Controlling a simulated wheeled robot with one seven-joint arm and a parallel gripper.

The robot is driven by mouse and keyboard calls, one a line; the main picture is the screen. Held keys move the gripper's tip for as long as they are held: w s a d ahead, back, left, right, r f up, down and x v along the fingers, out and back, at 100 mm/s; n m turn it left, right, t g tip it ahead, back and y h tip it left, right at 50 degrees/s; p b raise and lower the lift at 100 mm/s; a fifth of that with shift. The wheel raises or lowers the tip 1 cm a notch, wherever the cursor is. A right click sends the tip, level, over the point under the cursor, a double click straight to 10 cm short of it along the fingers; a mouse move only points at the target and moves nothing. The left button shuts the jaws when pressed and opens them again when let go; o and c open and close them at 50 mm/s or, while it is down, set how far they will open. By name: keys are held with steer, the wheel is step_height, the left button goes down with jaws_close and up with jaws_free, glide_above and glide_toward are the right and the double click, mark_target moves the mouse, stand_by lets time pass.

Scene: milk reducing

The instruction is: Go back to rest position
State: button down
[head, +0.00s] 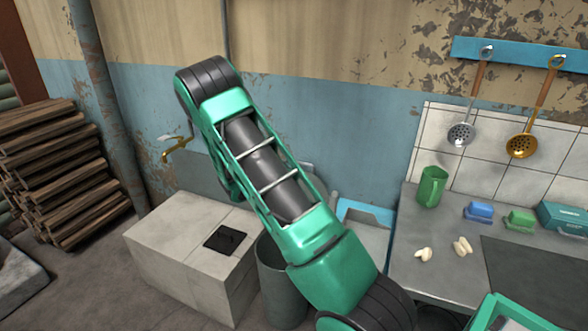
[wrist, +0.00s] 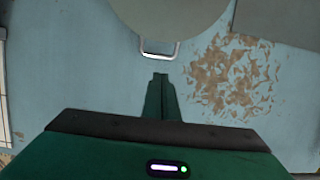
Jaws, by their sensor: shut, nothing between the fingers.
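My gripper (wrist: 160,78) shows in the wrist view as dark green fingers closed together, with nothing held between them. Behind the fingers is a pale blue surface with brown flaked patches. In the head view my green and black arm (head: 285,190) stretches across the middle, from lower right up to upper left. The fingers cannot be made out in the head view.
A counter (head: 440,265) at right holds a green jug (head: 431,187), a blue item (head: 478,212) and a green item (head: 520,220). Skimmers (head: 461,134) hang above. A grey bin (head: 280,285) stands behind my arm. Stacked wood (head: 62,175) is at left.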

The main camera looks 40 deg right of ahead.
steer(key=shift+r+v, duration=0.2)
steer(key=shift+v, duration=1.15)
steer(key=shift+r+v, duration=0.2)
steer(key=shift+v, duration=1.15)
steer(key=shift+s+r, duration=0.1)
steer(key=s+a+r+n+y, duration=0.4)
steer(key=s+a, duration=0.3)
steer(key=a, duration=0.4)
steer(key=s+a+r+n+g+y, duration=0.1)
steer(key=s+a+r+n+y, duration=0.35)
steer(key=s+a, duration=0.45)
steer(key=s+a+r+n+y, duration=0.4)
steer(key=s+a+n+y, duration=0.15)
steer(key=a, duration=0.65)
steer(key=s+d+f+m+g, duration=0.1)
steer(key=s+d+m+g, duration=0.1)
steer(key=s+d, duration=0.3)
steer(key=s+d+f+m+g, duration=0.1)
steer(key=s+d+m+g, duration=0.2)
steer(key=s, duration=0.9)
steer(key=d+m, duration=0.2)
steer(key=d, duration=0.1)
steer(key=shift+f, duration=0.15)
